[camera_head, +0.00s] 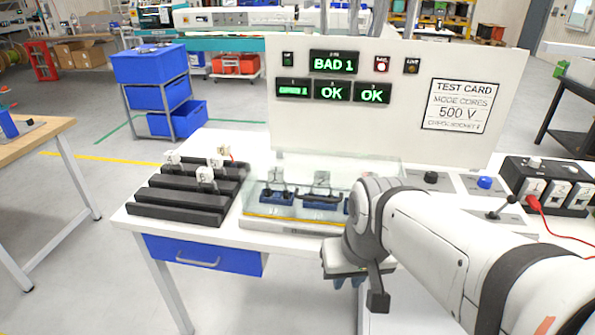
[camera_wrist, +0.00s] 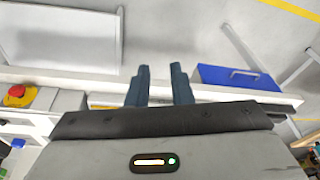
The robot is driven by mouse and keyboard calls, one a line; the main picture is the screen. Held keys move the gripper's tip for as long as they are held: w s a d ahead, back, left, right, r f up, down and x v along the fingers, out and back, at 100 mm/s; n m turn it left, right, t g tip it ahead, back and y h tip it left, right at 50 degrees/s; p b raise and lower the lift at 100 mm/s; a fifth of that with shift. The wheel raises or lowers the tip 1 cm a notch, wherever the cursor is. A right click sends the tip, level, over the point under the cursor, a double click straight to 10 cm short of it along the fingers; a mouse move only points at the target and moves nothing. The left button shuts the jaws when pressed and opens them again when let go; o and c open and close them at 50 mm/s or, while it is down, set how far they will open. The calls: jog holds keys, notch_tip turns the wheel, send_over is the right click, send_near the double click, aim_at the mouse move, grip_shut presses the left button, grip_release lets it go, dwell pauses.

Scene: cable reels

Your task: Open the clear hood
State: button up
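The clear hood (camera_head: 388,166) is a see-through box on the white bench in the head view. It looks lowered over a row of blue sockets (camera_head: 278,197) with grey plugs, and a yellow strip runs along its front. My arm hides its right part. My gripper (camera_head: 346,283) is in front of the bench edge, below and to the right of the hood's front, apart from it. In the wrist view its two dark blue fingers (camera_wrist: 160,72) stand apart with nothing between them. I cannot make out the hood clearly in the wrist view.
A black rack (camera_head: 185,198) with white plugs stands left of the hood. The test panel (camera_head: 395,100) rises behind, showing BAD 1, OK, OK. A blue drawer (camera_head: 205,254) hangs under the bench. A socket box with a red cable (camera_head: 560,215) is at the right.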

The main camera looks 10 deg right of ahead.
jog(key=w+a+f+m+g+y+b, duration=0.1)
jog(key=w+a+f+m+g+y, duration=0.15)
jog(key=w+m+y, duration=0.2)
jog(key=m+t+y+b, duration=0.2)
jog(key=m+t+y, duration=0.5)
jog(key=m+t, duration=0.2)
send_near(325, 200)
jog(key=x, duration=0.4)
jog(key=shift+w+a+f+y, duration=0.1)
jog(key=shift+f+y, duration=0.05)
jog(key=shift+y, duration=0.1)
jog(key=p+x, duration=0.1)
jog(key=x, duration=0.6)
jog(key=shift+w, duration=0.15)
grip_shut()
